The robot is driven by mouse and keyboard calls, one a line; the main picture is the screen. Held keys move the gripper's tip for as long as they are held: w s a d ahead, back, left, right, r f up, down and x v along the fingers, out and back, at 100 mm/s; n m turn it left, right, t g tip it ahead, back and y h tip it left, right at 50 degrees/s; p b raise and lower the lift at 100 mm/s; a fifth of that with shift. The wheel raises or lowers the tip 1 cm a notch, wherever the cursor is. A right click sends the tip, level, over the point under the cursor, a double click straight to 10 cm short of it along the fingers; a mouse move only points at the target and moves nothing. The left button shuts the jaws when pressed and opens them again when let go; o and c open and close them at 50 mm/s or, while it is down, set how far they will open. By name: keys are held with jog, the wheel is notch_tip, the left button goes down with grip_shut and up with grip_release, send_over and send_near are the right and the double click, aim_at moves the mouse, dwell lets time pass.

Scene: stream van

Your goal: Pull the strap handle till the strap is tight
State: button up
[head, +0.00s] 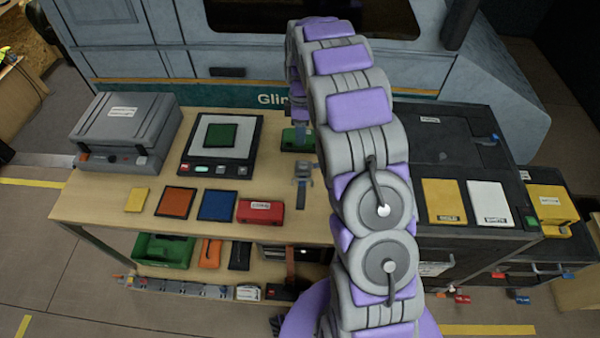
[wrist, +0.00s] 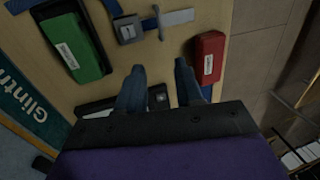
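A strap with a grey metal buckle (wrist: 128,29) lies on the tan table in the wrist view, near the top. In the head view the strap's buckle (head: 303,171) shows just left of my arm. My gripper (wrist: 158,70) has its two fingers spread, with nothing between them. It is apart from the strap, which lies beyond the fingertips in the wrist view. In the head view my arm mostly hides the gripper.
A red case (wrist: 208,57) lies right of the fingers and a green device (wrist: 73,43) left. The head view shows a scale (head: 188,158), a grey case (head: 125,118), coloured pads and a black cabinet (head: 450,150). The van stands behind the table.

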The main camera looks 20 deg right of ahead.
jog(key=b, duration=0.3)
send_over(300, 183)
notch_tip(300, 183, down, 17)
jog(key=shift+r, duration=0.15)
jog(key=shift+c, duration=0.2)
grip_shut()
dwell(1.0)
